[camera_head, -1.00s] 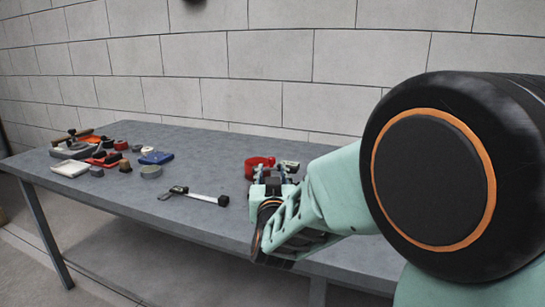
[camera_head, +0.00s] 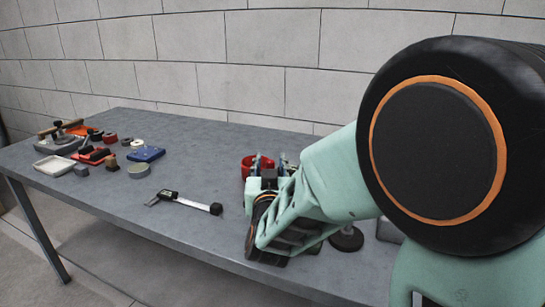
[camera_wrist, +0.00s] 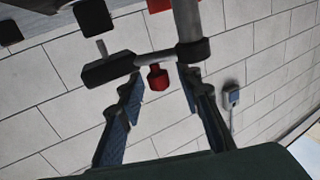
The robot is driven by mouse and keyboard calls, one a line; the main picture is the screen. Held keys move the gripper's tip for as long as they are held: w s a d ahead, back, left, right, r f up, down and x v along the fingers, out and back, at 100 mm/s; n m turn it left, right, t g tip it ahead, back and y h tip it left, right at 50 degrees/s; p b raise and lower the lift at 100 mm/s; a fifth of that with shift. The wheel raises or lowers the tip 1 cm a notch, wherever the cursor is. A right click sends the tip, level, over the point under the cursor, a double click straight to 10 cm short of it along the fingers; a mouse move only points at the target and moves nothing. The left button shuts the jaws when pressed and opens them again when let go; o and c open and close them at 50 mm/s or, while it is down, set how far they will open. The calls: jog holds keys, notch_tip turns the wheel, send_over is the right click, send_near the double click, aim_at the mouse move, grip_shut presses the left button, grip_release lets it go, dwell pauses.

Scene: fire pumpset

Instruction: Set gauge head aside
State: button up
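My gripper (camera_wrist: 164,80) shows in the wrist view with its two blue-lined fingers apart. Between and just beyond the tips are a red knob (camera_wrist: 157,78) and a dark clamp on a grey post (camera_wrist: 187,18). A thin bar runs from the clamp to a black block (camera_wrist: 108,70). I cannot tell which part is the gauge head, or whether a finger touches anything. In the head view my gripper (camera_head: 275,163) is over the table's right part, partly hidden by my arm, close to a red round thing (camera_head: 247,166).
The grey table (camera_head: 205,150) stands by a block wall. A caliper (camera_head: 190,201) lies left of my gripper. A white tray (camera_head: 54,168), a blue box (camera_head: 146,154) and several small parts lie at the left. A dark round base (camera_head: 346,238) shows below my arm. The middle is clear.

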jog(key=shift+c, duration=0.5)
grip_shut()
